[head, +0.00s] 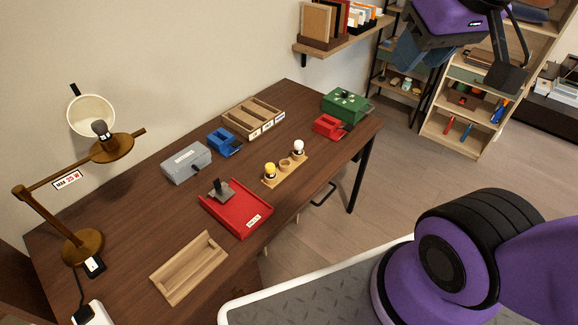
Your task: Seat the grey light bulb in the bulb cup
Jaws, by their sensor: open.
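A wooden bulb strip (270,183) lies near the middle of the desk. It holds a yellow bulb (270,171), an empty-looking bulb cup (285,165) and a white bulb (298,147). My gripper (465,68) is at the top right, open, high over the floor and far from the lamp and the strip. I see nothing between its fingers; it is partly cut off by the frame.
The desk (150,220) carries a red tray (236,214) with a dark grey object in it, an empty wooden tray (189,268), a grey box (186,161), blue and red bins, a divided wooden box and a green box (345,105). A wall shelf (343,37) hangs behind.

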